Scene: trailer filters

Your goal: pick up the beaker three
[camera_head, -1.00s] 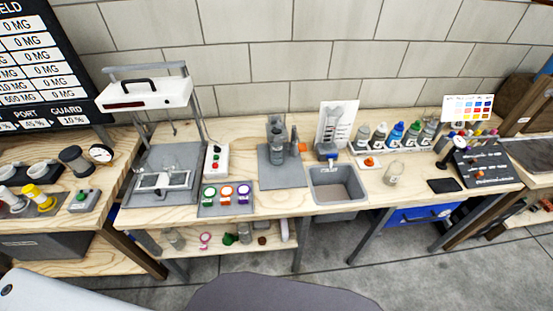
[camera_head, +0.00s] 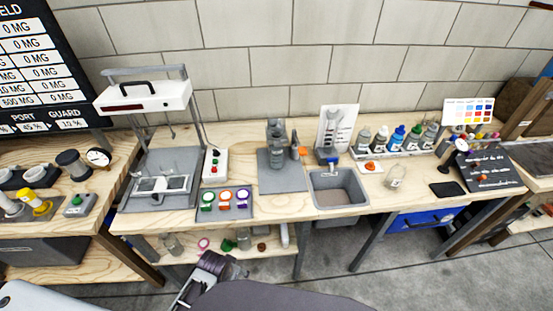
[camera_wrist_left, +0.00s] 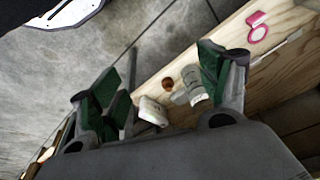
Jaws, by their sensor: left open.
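A clear glass container (camera_head: 395,177) stands on the bench right of the sink. Two more clear containers are on the lower shelf: one at the left (camera_head: 172,243) and one further right (camera_head: 243,238). No label is readable, so I cannot tell which is beaker three. My left gripper (camera_head: 222,265) is low in front of the lower shelf, open and empty. In the left wrist view its green-padded fingers (camera_wrist_left: 160,95) are spread apart. The right-hand shelf container (camera_wrist_left: 192,89) shows between them at a distance, not touched. My right gripper is not in view.
The lower shelf (camera_wrist_left: 275,85) also holds a pink ring (camera_head: 203,243), a green item (camera_head: 228,245), a brown piece (camera_head: 262,246) and a white object (camera_head: 284,235). The benchtop overhangs the shelf. A grey sink (camera_head: 338,188) and a blue drawer (camera_head: 420,219) are to the right.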

